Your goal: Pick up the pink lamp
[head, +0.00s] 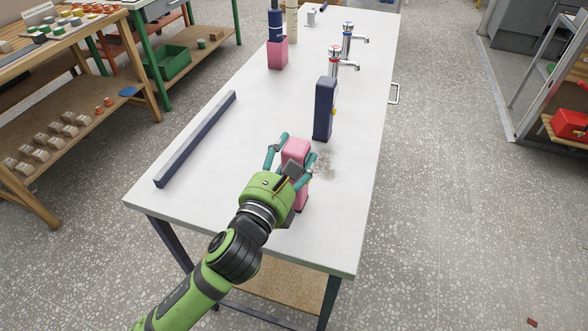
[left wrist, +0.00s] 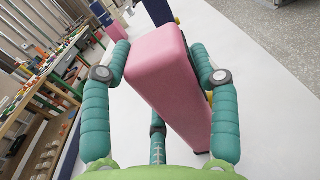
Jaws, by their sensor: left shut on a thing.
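The pink lamp (head: 296,149) is an upright pink block with a dark lower part, near the front of the white table (head: 220,185). My left gripper (head: 297,154) has its teal fingers on either side of the lamp and is shut on it. In the left wrist view the pink lamp (left wrist: 165,75) fills the middle between the fingers of my left gripper (left wrist: 160,58) and leans in the picture. Whether its base touches the table cannot be told. My right gripper is not in view.
A dark blue upright block (head: 324,108) stands just behind the lamp. A long dark bar (head: 196,138) lies at the left. Two taps (head: 347,40) and another pink block (head: 278,53) stand farther back. The table's front left is clear.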

